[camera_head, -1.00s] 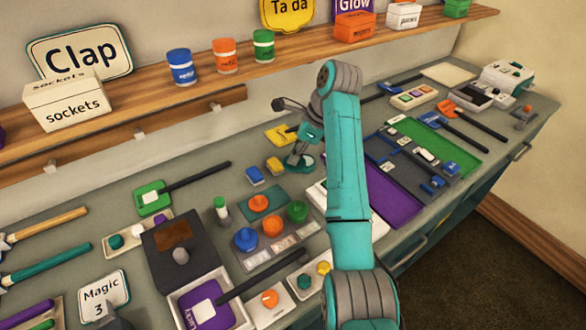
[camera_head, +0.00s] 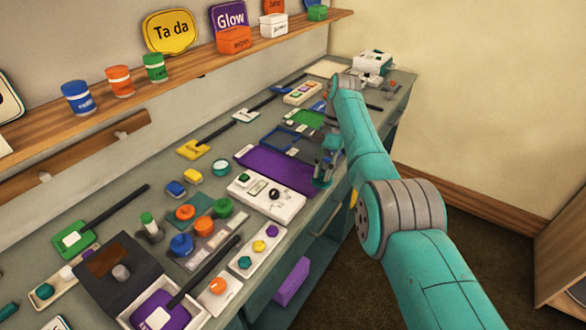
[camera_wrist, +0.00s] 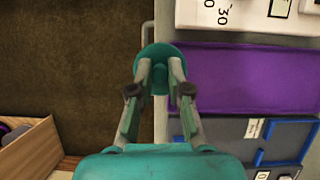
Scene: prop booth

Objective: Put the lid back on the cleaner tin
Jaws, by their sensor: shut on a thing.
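The cleaner tin appears to be the small round teal tin (camera_head: 221,167) on the bench in the head view, with a pale round top showing inside a teal rim. My gripper (camera_head: 323,178) is to the right of it, near the bench's front edge. In the wrist view my gripper (camera_wrist: 160,75) is shut on a round teal lid (camera_wrist: 160,56), held at the fingertips. The lid shows over the bench's front edge, with dark floor to its left. The tin does not show in the wrist view.
A bench handle (camera_head: 325,218) and dark carpet (camera_head: 420,200) lie below the front edge.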

